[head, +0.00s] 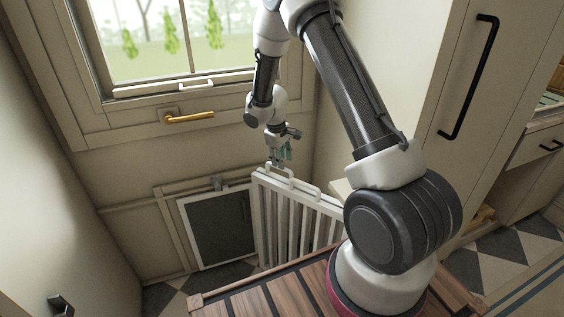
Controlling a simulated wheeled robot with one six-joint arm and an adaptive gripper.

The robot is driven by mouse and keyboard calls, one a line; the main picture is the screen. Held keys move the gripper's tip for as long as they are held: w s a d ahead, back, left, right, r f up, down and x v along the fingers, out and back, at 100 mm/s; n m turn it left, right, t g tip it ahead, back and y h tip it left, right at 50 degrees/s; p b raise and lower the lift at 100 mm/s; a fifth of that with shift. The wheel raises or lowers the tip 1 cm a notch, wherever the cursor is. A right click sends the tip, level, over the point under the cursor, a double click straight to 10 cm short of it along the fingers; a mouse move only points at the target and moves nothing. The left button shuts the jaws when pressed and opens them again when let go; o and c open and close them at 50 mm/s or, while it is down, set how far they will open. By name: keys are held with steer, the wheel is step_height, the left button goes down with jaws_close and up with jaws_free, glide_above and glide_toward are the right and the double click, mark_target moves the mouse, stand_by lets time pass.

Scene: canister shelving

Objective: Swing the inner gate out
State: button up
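A white slatted gate (294,212) stands in the lower middle of the head view, its top rail running from the far left end toward the near right. Small white loop handles show on its top rail. My gripper (282,159) points down at the far left end of the gate, just above or at the top rail by the farther loop handle. I cannot tell whether it touches the rail or handle. Its greenish fingers are small in the picture, and whether they are open or shut is unclear. My arm hides the gate's near right end.
A dark panel in a white frame (222,229) is low on the back wall, left of the gate. A window with a brass handle (190,117) is above it. Tall cabinets with a black handle (469,77) stand right. Checkered floor shows left of the gate.

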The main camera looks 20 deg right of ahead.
steer(key=v, duration=0.6)
steer(key=shift+r, duration=0.3)
stand_by(0.4)
